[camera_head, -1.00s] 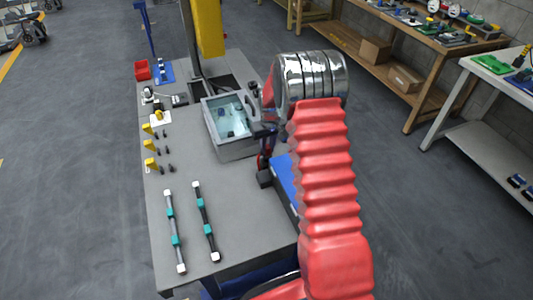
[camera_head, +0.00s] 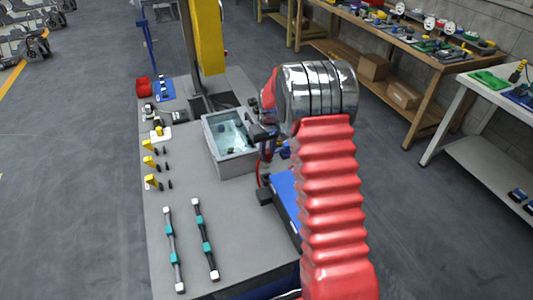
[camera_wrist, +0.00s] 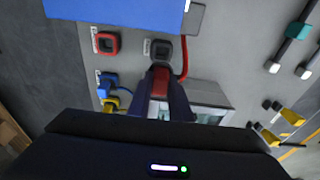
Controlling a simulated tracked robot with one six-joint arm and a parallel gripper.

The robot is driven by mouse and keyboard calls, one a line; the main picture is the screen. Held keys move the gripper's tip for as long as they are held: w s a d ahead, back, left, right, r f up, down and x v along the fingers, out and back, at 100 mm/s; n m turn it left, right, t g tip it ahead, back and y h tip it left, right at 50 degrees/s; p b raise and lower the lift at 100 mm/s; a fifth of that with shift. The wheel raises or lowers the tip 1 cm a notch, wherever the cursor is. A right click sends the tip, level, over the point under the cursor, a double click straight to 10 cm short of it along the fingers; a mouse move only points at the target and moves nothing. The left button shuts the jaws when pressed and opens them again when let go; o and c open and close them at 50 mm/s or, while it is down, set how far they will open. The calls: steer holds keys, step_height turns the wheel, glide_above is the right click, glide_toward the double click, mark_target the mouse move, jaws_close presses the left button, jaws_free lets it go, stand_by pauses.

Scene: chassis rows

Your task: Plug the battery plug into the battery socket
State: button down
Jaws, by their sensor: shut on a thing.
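My gripper (camera_wrist: 162,108) is shut on a red plug (camera_wrist: 160,82), seen from above in the wrist view. A red cable (camera_wrist: 184,62) curves close beside the plug. Just beyond the plug is a dark square socket-like block (camera_wrist: 161,49); I cannot tell whether they touch. A red square-ringed socket (camera_wrist: 106,42) sits to its left, apart from the plug. Which one is the battery socket is not readable. A blue battery-like box (camera_wrist: 115,10) lies beyond both; it also shows in the head view (camera_head: 284,187). In the head view my arm hides most of the gripper and plug.
A grey bin with a clear top (camera_head: 235,165) stands close to the gripper. Blue (camera_wrist: 107,82) and yellow (camera_wrist: 111,104) connectors lie left of the plug in the wrist view.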

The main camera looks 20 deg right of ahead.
steer(key=s+a+r, duration=0.4)
steer(key=s+a, duration=0.1)
steer(key=a, duration=0.2)
steer(key=s+a+r, duration=0.4)
steer(key=s+a, duration=0.1)
steer(key=a, duration=0.1)
steer(key=shift+a+r, duration=0.4)
